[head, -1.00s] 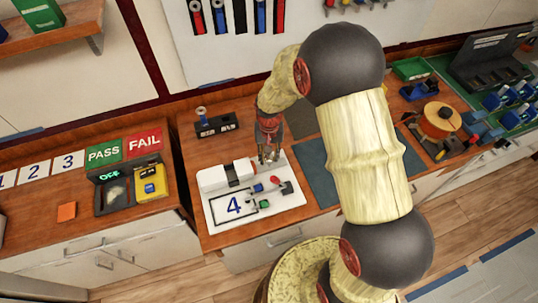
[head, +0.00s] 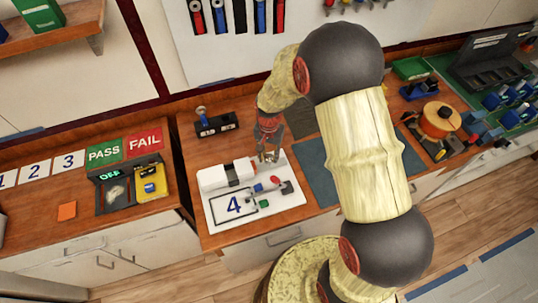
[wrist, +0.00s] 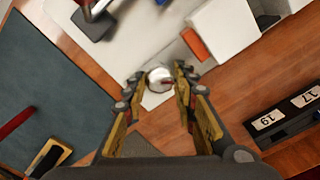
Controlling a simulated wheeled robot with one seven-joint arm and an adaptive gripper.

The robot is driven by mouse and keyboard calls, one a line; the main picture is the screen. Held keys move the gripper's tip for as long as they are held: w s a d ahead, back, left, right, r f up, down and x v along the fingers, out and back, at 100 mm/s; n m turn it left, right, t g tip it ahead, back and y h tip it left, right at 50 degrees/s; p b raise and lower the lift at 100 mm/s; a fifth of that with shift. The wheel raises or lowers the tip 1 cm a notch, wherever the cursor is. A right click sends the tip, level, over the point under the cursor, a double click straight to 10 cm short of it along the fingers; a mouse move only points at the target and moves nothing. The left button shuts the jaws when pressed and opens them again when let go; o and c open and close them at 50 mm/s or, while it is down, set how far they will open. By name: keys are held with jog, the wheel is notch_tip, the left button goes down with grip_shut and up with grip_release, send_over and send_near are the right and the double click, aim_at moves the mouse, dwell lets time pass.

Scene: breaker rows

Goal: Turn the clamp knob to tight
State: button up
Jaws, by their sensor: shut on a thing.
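The clamp knob (wrist: 160,78) is a round silver-white knob with a small reddish mark. In the wrist view it lies between the fingertips of my gripper (wrist: 159,80), which is shut on it. In the head view my gripper (head: 269,155) reaches down to the back right corner of the white fixture plate (head: 275,215), which is marked 4. There the fingers mostly hide the knob. I cannot read its tight or loose setting. A white block (head: 213,178) with a dark band and an orange-red end stands on the plate beside the gripper.
Small red, blue, green and dark parts sit on the plate, including a dark one (head: 287,187). A black holder (head: 216,125) stands behind it, its labels showing in the wrist view. A blue-grey mat (head: 318,172) lies right. A tester reading OFF (head: 112,190) stands left.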

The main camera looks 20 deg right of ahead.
aim_at(269, 157)
jog(key=o, duration=1.2)
jog(key=shift+c, duration=0.2)
jog(key=shift+r, duration=0.1)
notch_tip(269, 157, up, 12)
